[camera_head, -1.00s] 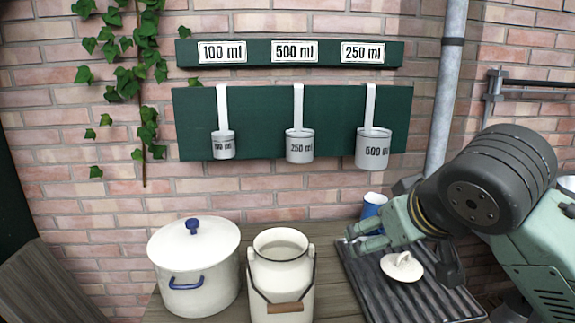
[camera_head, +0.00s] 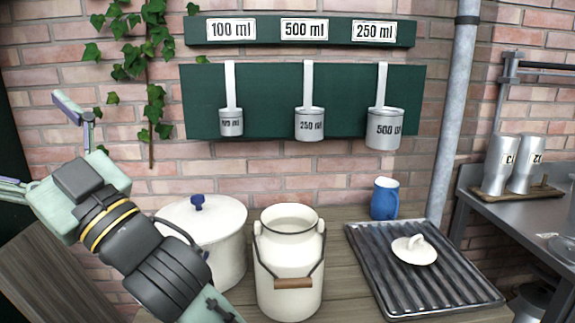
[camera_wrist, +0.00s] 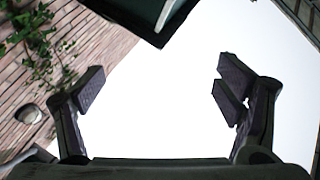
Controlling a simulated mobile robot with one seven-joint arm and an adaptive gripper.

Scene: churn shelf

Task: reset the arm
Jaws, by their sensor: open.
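My gripper (camera_head: 30,142) is raised at the left of the head view, in front of the brick wall and to the left of the white pot (camera_head: 222,230). One finger points up and left; the other is partly cut off by the left picture edge. In the wrist view, the two dark fingers (camera_wrist: 160,85) stand wide apart with nothing between them. Beyond them is blank white, with brick wall and ivy at the left. My forearm crosses the lower left of the head view and hides part of the pot.
A cream milk can (camera_head: 288,262) stands beside the pot. A ribbed drainer (camera_head: 440,275) holds a white lid (camera_head: 414,250); a blue jug (camera_head: 384,198) stands behind it. Measuring cups (camera_head: 310,125) hang on a green board (camera_head: 270,88). Two metal tumblers (camera_head: 497,165) are at the right.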

